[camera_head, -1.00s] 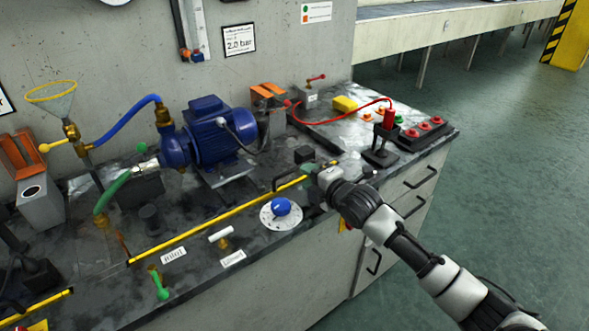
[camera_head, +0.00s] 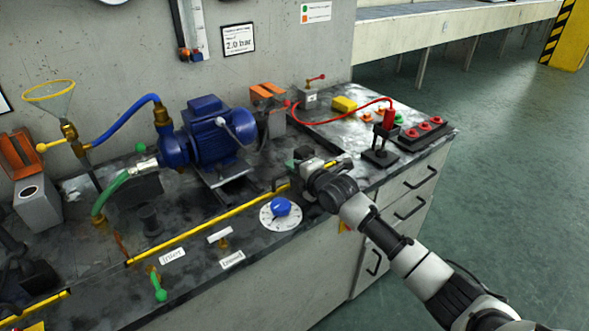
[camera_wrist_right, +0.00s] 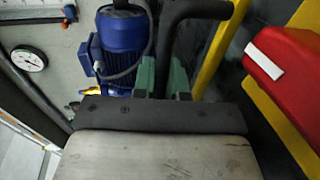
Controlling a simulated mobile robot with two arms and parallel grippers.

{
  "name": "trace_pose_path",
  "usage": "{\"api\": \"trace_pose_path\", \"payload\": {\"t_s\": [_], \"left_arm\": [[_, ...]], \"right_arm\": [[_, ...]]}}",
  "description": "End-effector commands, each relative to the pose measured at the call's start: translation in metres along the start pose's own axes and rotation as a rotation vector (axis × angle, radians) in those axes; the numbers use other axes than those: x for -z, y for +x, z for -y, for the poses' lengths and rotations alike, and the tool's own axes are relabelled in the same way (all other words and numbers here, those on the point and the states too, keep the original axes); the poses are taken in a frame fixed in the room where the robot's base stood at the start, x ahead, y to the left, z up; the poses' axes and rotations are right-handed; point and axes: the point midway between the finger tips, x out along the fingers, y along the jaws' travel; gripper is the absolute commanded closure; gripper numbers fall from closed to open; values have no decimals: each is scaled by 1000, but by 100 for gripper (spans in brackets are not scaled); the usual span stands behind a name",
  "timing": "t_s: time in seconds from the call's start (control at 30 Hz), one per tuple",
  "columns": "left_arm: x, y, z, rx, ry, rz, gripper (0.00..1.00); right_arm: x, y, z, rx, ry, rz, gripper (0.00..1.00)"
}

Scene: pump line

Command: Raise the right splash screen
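The right splash screen (camera_head: 200,227) shows as a long yellow edge running along the front of the bench, with clear or unseen material below it. It looks low, near the bench top. Its dark bar handle (camera_wrist_right: 164,50) shows large in the right wrist view, with the yellow edge (camera_wrist_right: 216,50) beside it. My right gripper (camera_head: 300,160) is at the right end of this edge. Its green fingers (camera_wrist_right: 162,78) stand close on both sides of the handle bar and appear shut on it; the fingertips are partly hidden in the head view. My left gripper is not in view.
A blue pump (camera_head: 215,135) stands behind the screen. A blue knob (camera_head: 281,207) on a white dial sits just left of my right wrist. A red-button box (camera_head: 422,130) and a black stand (camera_head: 381,155) are to the right. Open floor lies beyond the bench.

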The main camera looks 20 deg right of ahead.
Motion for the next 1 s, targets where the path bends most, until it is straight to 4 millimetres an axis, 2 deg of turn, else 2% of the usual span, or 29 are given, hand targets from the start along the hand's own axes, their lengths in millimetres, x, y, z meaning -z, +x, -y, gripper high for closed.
{"api": "trace_pose_path", "payload": {"t_s": [0.27, 0.37, 0.47, 0.67, 1.0], "left_arm": [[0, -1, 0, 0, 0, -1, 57], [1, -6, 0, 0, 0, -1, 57], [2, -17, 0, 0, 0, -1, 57], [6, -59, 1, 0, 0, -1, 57], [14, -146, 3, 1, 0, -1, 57]], "right_arm": [[0, 0, 0, 1, 0, 0, 100], [0, -2, -7, 0, 0, 1, 100], [-1, -4, -22, -2, -1, 1, 100], [-1, -14, -73, -3, -3, 2, 100], [-1, -36, -181, -4, -4, 1, 100]]}}
